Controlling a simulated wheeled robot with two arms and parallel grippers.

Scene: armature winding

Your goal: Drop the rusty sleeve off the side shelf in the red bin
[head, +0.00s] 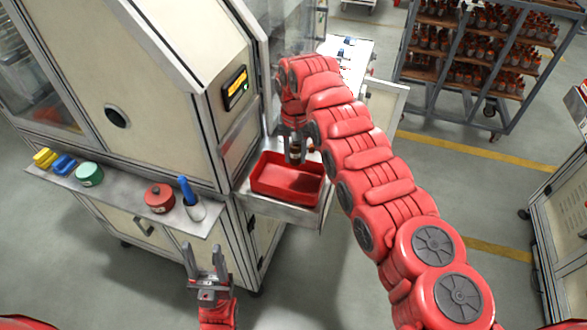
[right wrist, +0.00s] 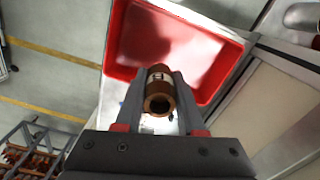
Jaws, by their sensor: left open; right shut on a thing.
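The rusty sleeve (right wrist: 159,92) is a brown, hollow cylinder with a pale label, held between the fingers of my right gripper (right wrist: 158,100) in the right wrist view. In the head view my right gripper (head: 296,150) points down over the far part of the red bin (head: 285,196), and the sleeve is mostly hidden there. The red bin also shows in the right wrist view (right wrist: 165,45), behind the sleeve, and its visible floor looks empty. My left gripper (head: 205,265) is open and empty, low in front of the machine's left ledge.
The bin rests on a metal side shelf (head: 300,217) of the big cream machine (head: 130,80). The left ledge (head: 120,205) holds a red tin (head: 159,198), a green tin (head: 89,174), small yellow and blue items, and a blue-handled tool in a cup. A rack (head: 480,60) of brown parts stands behind.

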